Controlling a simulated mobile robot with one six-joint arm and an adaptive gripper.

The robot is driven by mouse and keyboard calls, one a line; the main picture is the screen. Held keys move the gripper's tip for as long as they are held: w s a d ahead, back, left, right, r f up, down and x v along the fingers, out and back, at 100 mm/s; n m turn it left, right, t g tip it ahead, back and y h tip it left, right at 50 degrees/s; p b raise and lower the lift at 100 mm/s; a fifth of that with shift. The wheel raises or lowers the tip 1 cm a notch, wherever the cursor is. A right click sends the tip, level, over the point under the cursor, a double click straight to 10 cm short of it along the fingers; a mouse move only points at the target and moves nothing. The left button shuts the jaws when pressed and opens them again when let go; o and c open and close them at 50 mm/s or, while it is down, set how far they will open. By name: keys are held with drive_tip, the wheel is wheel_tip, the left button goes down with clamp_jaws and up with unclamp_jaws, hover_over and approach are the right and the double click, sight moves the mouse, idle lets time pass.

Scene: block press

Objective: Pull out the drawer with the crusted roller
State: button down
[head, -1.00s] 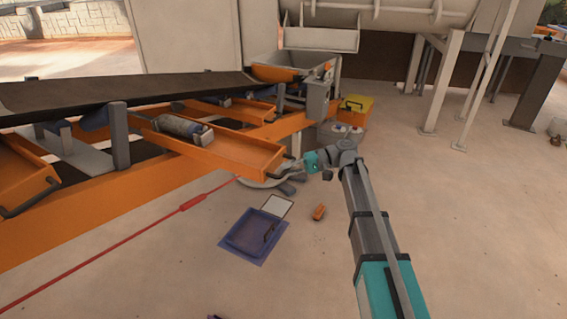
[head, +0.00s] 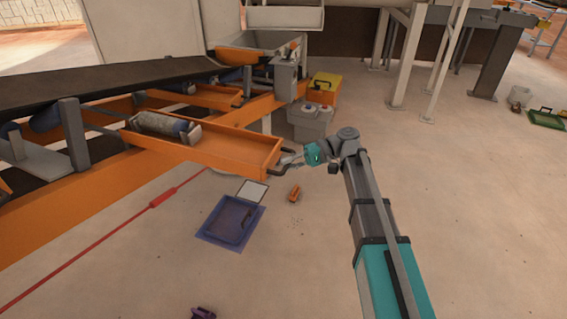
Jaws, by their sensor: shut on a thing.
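The orange drawer (head: 232,147) sticks well out of the side of the conveyor frame. A roller (head: 160,124) with a rough, grey, crusted-looking surface and a darker bluish end lies in its inner part. The outer part of the drawer is bare. A dark handle (head: 284,168) is on its outer end. My gripper (head: 291,160) is shut on this handle, with my arm reaching in from the lower right. The fingers are small in the head view and their exact grip is hard to make out.
The dark conveyor belt (head: 95,98) runs above the drawer. A blue tray (head: 231,222), a white panel (head: 252,192) and a small orange object (head: 294,193) lie on the floor. A grey container (head: 310,122) stands behind my gripper.

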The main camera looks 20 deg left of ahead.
drive_tip(key=shift+a, duration=0.15)
drive_tip(key=c, duration=0.7)
unclamp_jaws()
drive_tip(key=shift+w+f, duration=0.1)
drive_tip(key=shift+o, duration=0.3)
